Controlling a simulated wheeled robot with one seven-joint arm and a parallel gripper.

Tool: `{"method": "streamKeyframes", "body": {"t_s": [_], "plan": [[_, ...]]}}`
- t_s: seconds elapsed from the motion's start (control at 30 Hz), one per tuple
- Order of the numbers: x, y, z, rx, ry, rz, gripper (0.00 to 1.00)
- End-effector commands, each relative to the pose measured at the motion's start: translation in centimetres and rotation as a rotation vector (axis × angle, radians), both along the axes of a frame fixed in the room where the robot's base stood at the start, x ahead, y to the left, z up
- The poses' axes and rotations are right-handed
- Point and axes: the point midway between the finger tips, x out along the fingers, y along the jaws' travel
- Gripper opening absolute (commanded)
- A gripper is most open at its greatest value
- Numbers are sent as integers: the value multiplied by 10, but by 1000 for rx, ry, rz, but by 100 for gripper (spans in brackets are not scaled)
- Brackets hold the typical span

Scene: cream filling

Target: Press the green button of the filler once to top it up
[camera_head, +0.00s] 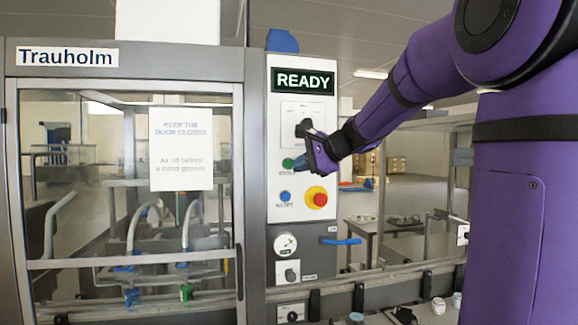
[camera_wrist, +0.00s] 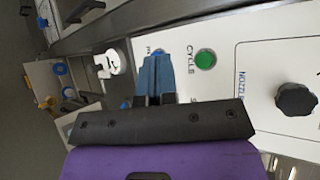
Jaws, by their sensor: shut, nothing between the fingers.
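The filler's white control panel (camera_head: 288,222) stands at the centre of the head view. Its green button (camera_head: 287,163) is on the left side of the panel, below the black knob. In the wrist view the green button (camera_wrist: 205,59) is unobstructed, beside a label that seems to read CYCLE. My gripper (camera_head: 297,164) is shut and empty, just right of the green button in the head view. In the wrist view the blue fingertips (camera_wrist: 156,60) lie left of the green button, apart from it in the picture. I cannot tell their distance from the panel.
A READY display (camera_head: 303,81) tops the panel. The black knob (camera_head: 302,128), blue button (camera_head: 284,197) and red stop button (camera_head: 316,197) are close by. A blue handle (camera_head: 341,241) sticks out lower right. A glazed guard door (camera_head: 75,215) with a notice (camera_head: 181,150) is left.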

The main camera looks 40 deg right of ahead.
Motion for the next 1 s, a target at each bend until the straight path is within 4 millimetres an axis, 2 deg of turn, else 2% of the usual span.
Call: {"method": "streamKeyframes", "body": {"t_s": [0.17,0.7,1.0], "plan": [[12,-5,0,0,1,0,0],[71,-26,-1,-1,1,1,0],[81,-30,0,-1,0,2,0]]}}
